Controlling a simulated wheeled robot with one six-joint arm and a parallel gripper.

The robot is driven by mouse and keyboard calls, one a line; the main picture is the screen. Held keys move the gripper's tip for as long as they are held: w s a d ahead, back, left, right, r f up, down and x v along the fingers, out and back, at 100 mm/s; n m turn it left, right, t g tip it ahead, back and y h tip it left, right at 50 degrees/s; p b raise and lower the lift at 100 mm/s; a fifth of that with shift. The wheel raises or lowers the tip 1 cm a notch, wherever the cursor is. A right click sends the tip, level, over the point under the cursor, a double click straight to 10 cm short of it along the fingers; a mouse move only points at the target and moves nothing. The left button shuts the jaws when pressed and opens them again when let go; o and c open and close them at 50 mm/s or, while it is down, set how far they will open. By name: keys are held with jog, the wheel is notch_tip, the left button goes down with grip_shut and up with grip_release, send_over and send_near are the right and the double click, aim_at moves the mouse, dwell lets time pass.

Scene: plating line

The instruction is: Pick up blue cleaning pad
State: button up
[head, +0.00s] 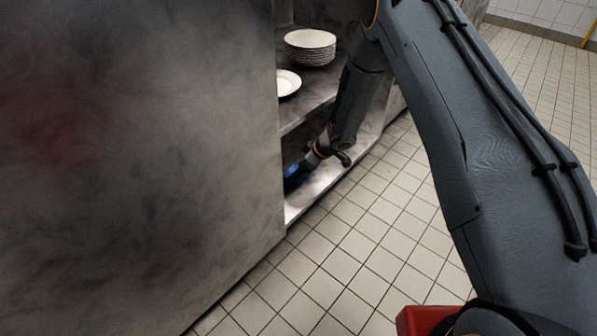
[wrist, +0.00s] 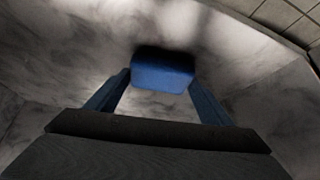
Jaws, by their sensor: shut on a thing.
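The blue cleaning pad (wrist: 162,72) is a small block with rounded edges. In the wrist view it sits between the tips of the two blue fingers of my gripper (wrist: 155,82), which is shut on it. In the head view my gripper (head: 298,170) reaches into the lower shelf of the metal cabinet, and only a bit of blue shows there. The cabinet's front side hides part of the gripper and the pad. I cannot tell whether the pad touches the shelf.
The lower shelf (head: 305,203) is open toward the tiled floor (head: 345,250). Above it, the upper shelf (head: 296,114) holds a stack of white plates (head: 310,45) and a separate white plate (head: 287,83). The large cabinet panel (head: 140,170) stands close on the left. The floor on the right is clear.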

jog(key=p+v, duration=0.2)
jog(key=v, duration=0.1)
jog(key=shift+a, duration=0.1)
jog(key=s+d+p, duration=0.2)
jog(key=s+d, duration=0.1)
jog(key=d, duration=0.4)
jog(key=s+d+p, duration=0.3)
jog(key=s+d, duration=0.1)
jog(key=d, duration=0.4)
jog(key=shift+s, duration=0.25)
jog(key=shift+f, duration=0.15)
jog(key=shift+o, duration=1)
jog(key=shift+c, duration=0.5)
